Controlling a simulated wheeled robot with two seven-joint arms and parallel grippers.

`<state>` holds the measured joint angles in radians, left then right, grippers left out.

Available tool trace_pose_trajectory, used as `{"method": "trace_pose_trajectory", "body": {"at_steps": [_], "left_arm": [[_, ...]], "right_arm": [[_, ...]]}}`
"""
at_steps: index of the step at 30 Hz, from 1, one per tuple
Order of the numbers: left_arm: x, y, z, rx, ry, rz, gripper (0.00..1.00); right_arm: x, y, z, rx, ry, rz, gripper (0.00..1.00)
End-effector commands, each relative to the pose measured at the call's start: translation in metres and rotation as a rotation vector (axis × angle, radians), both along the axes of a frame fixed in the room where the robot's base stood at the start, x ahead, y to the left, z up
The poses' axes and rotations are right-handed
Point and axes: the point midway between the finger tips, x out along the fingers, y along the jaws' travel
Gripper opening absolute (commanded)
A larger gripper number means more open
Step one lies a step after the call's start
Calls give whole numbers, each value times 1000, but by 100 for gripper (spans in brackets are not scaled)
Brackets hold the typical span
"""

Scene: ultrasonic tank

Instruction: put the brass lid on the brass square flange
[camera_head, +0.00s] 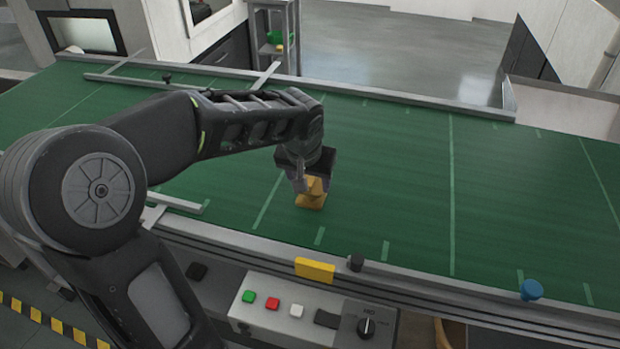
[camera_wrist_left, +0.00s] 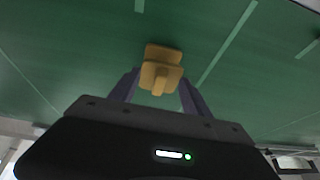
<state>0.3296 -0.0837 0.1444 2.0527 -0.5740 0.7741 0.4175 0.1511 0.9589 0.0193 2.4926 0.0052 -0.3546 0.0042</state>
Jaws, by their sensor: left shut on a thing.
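The brass square flange (camera_head: 309,201) lies on the green belt under my left gripper, near the belt's front edge. In the left wrist view part of the flange (camera_wrist_left: 163,51) shows beyond the lid. The brass lid (camera_head: 316,184), a small plate with a raised grip (camera_wrist_left: 158,86), is between the fingers of my left gripper (camera_head: 306,181). The gripper is shut on the lid and points down. The lid overlaps the flange in both views and looks slightly offset in the left wrist view. I cannot tell whether they touch. My right gripper is not in view.
The green belt (camera_head: 400,185) is clear around the flange. A metal rail (camera_head: 390,98) runs along the back.

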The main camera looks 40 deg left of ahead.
Motion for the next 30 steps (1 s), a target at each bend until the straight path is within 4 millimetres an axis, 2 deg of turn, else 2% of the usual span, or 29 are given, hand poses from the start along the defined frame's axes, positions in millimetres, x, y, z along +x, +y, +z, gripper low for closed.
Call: {"method": "trace_pose_trajectory", "body": {"at_steps": [8,9,15,24,27,30], "left_arm": [[1,0,-4,1,-3,-1,0],[0,0,-3,0,0,-1,59],[0,0,-3,0,0,-1,76],[0,0,-2,0,0,-1,78],[0,0,3,0,0,-1,78],[-3,-1,10,3,-3,-2,78]], "right_arm": [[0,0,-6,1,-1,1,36],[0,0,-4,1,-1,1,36],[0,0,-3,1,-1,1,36],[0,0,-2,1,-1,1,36],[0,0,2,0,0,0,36],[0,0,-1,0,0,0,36]]}}
